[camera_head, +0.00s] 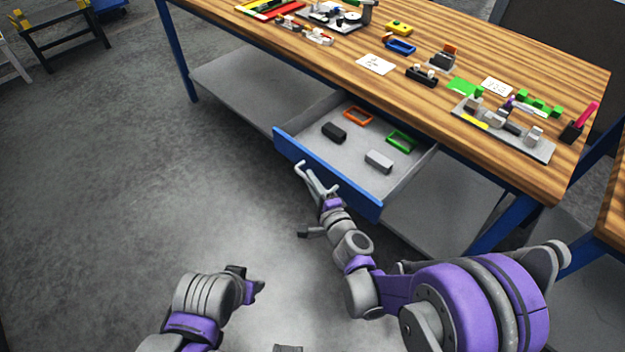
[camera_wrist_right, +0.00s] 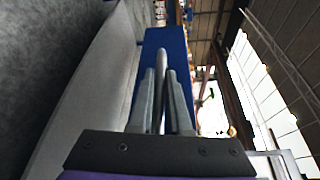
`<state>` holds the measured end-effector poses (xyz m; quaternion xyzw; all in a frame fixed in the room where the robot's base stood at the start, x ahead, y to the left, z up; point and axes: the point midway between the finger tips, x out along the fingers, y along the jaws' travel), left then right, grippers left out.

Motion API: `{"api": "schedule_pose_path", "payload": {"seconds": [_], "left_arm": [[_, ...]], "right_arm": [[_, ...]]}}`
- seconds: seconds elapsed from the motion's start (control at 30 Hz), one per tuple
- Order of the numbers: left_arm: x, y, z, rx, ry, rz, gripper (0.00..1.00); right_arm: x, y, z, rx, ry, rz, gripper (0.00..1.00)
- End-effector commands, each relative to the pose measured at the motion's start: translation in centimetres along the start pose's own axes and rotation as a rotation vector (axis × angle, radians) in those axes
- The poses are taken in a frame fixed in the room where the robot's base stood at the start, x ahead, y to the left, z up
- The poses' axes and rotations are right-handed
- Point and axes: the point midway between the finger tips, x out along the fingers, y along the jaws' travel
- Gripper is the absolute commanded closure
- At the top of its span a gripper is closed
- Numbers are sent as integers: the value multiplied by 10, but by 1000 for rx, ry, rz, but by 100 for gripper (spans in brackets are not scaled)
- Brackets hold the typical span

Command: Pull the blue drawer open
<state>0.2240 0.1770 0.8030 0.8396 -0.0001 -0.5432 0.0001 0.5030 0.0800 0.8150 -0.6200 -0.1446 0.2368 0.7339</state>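The blue drawer (camera_head: 335,178) stands pulled out from under the wooden workbench, and its grey inside shows. Its blue front also shows in the right wrist view (camera_wrist_right: 172,42). A pale bar handle (camera_head: 303,170) is on the front's outer face. My right gripper (camera_head: 320,186) is at this handle. In the right wrist view, its two grey fingers (camera_wrist_right: 162,100) lie close on both sides of the pale handle bar (camera_wrist_right: 161,75), shut on it. My left gripper (camera_head: 257,287) is over the floor, away from the drawer; its finger gap is not clear.
Inside the drawer lie a black block (camera_head: 334,132), a grey block (camera_head: 379,161), an orange frame (camera_head: 358,116) and a green frame (camera_head: 400,141). The workbench top (camera_head: 400,105) carries several small parts. The floor (camera_head: 130,190) left of the drawer is clear.

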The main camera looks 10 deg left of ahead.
Motion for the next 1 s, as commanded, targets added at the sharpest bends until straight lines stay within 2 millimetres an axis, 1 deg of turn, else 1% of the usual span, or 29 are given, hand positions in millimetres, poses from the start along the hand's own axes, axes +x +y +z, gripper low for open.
{"api": "schedule_pose_path", "payload": {"seconds": [0.03, 0.13, 0.4, 0.53, 0.67, 0.9, 1.0], "left_arm": [[0, 0, 0, 0, 0, 0, 50], [0, 0, 0, 0, 0, 0, 50], [0, 0, 0, 0, 0, 0, 50], [0, 0, 0, 0, 0, 0, 50], [0, 0, 0, 0, 0, 0, 50], [2, 0, 1, 0, -1, 0, 50], [2, 0, 1, 0, -1, 0, 50]], "right_arm": [[0, 0, 0, 0, 1, 0, 74], [0, 0, 0, 0, 0, 0, 56], [0, 0, 0, 0, 0, 0, 55], [-7, 0, 0, 0, 0, 0, 55], [-28, 0, 0, 0, 1, 0, 55], [-77, 0, -1, 0, 2, 0, 55], [-92, 0, -1, -1, 2, 0, 55]]}}
